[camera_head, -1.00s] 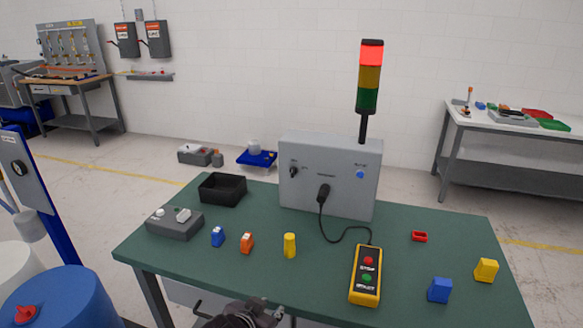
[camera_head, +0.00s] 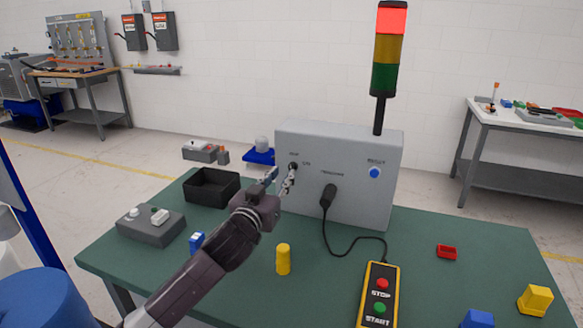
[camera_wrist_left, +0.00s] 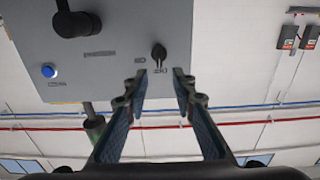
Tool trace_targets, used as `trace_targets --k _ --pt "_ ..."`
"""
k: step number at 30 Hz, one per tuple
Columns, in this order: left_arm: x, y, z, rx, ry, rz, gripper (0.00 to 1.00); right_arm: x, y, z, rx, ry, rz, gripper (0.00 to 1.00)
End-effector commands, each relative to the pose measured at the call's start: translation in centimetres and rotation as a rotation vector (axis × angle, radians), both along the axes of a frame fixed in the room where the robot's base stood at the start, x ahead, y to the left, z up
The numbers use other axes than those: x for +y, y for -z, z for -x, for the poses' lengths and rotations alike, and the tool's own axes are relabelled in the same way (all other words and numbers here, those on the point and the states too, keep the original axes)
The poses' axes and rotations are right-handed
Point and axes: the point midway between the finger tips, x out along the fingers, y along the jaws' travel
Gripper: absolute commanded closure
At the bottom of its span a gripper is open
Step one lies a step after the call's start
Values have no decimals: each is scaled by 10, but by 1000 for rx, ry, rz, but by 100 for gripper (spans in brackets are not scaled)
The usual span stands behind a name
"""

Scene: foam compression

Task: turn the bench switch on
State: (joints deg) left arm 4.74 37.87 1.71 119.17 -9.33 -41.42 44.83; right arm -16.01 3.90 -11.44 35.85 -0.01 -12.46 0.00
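The bench switch (camera_head: 293,166) is a small black rotary knob on the front of the grey control box (camera_head: 352,205), near its left edge. The knob also shows in the left wrist view (camera_wrist_left: 158,52), where the picture is upside down. My left gripper (camera_head: 281,180) is in front of the knob, its fingers pointing at the panel. In the left wrist view its two fingertips (camera_wrist_left: 161,78) are apart, with nothing between them. The knob lies just beyond the gap; I see no contact. The top light of the stack light (camera_head: 389,55) glows red.
A black cable runs from the box to the yellow pendant (camera_head: 378,298) at the front. A yellow peg (camera_head: 283,259), blue block (camera_head: 197,243), grey button box (camera_head: 151,224) and black bin (camera_head: 211,187) are near my left arm.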

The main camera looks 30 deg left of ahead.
Motion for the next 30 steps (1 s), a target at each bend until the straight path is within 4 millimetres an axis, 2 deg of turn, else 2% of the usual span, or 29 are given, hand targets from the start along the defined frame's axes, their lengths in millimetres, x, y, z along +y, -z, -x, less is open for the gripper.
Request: trace_targets --k 6,8,11,15,19,25,30 --pt "8 -3 -32 0 -2 -1 76 -12 -7 37 49 -4 15 60" --pt "10 -3 -40 1 -2 -2 76 -15 -8 41 56 -5 19 60" --pt "12 -2 -50 1 -2 -1 76 -16 -10 39 54 -5 21 60" --pt "14 -1 -59 2 -1 0 76 -15 -12 25 34 -5 18 60" --pt "15 0 -62 3 -1 0 76 -14 -13 14 16 -5 16 60" --pt "15 1 -62 3 -1 0 76 -13 -12 14 16 -5 14 60" --pt "15 1 -61 3 -1 0 93 -8 -12 18 23 -3 11 60"
